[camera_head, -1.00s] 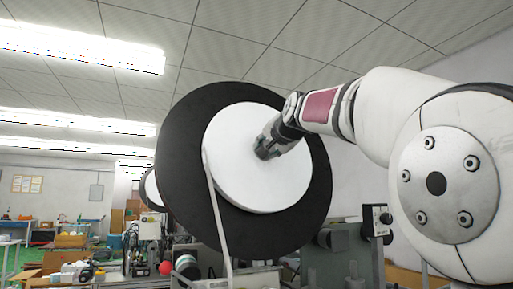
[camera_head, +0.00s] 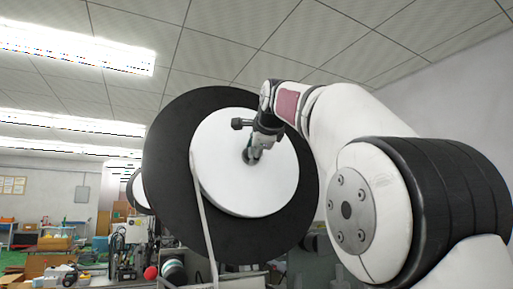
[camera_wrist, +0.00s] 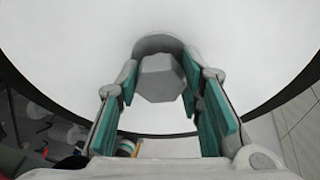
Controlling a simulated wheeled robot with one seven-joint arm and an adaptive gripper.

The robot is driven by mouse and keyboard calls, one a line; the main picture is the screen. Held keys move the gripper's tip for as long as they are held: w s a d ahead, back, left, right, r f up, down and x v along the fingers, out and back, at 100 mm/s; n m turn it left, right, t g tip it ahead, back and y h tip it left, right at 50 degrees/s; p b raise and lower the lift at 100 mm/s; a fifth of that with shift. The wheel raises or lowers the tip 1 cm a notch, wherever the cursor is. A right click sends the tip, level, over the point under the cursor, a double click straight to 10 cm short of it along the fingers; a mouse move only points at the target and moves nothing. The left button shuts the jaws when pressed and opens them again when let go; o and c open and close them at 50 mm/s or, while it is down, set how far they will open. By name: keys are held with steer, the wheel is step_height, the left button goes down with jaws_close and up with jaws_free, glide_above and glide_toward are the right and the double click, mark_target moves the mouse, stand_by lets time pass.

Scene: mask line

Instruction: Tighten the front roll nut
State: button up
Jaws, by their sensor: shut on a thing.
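The front roll is a large white disc (camera_head: 222,180) in front of a wider black disc (camera_head: 168,165), standing upright in the head view. A white strip (camera_head: 203,225) hangs down from its left side. The roll nut (camera_wrist: 160,78) is a grey faceted knob at the roll's centre, seen in the wrist view. My gripper (camera_head: 250,158) reaches in to the hub from the upper right. In the wrist view its green-padded fingers (camera_wrist: 160,90) stand on either side of the nut and are shut on it. The nut is mostly hidden by the fingers in the head view.
A second roll (camera_head: 137,190) shows partly behind the black disc at left. A red ball (camera_head: 150,272) and machine parts lie low beneath the roll. Shelves and benches with boxes (camera_head: 55,243) stand far left. My arm fills the right side.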

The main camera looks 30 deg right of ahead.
steer(key=shift+m+g+p, duration=0.4)
steer(key=shift+m+p, duration=0.35)
steer(key=shift+m, duration=0.75)
steer(key=o, duration=1.2)
steer(key=shift+c, duration=0.2)
steer(key=v, duration=1.2)
steer(key=shift+d, duration=0.25)
